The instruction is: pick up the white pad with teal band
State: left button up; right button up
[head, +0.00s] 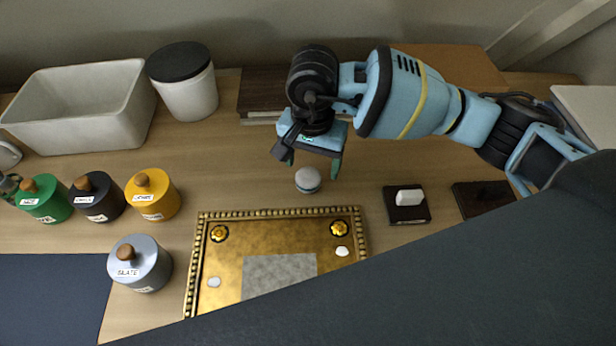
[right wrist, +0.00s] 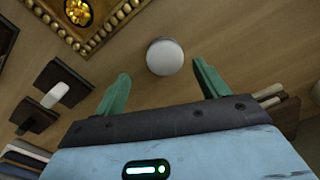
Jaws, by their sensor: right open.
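The white pad with teal band (head: 308,180) is a small round piece with a pale top. It stands on the wooden table just behind the gilt tray's back edge. In the right wrist view the pad (right wrist: 165,57) lies ahead of and between my green fingertips, apart from both. My right gripper (head: 311,163) is open and empty, just behind and above the pad in the head view; its fingers (right wrist: 160,80) are spread wide.
The gilt tray (head: 202,240) lies in front. Dark blocks (head: 394,215) stand to the right. Lidded pots, green (head: 48,207), black (head: 102,205), yellow (head: 158,205) and grey (head: 150,270), stand left. A white bin (head: 80,115) and a black-lidded canister (head: 190,95) stand behind.

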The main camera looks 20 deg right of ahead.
aim_at(308, 176)
jog(key=shift+w+a+f+p, duration=0.1)
jog(key=shift+a+f+p, duration=0.05)
jog(key=shift+f, duration=1.15)
jog(key=shift+w+a+f+p, duration=0.1)
jog(key=shift+a+f+p, duration=0.05)
jog(key=shift+f, duration=1.15)
jog(key=shift+c, duration=0.2)
jog(key=c, duration=1)
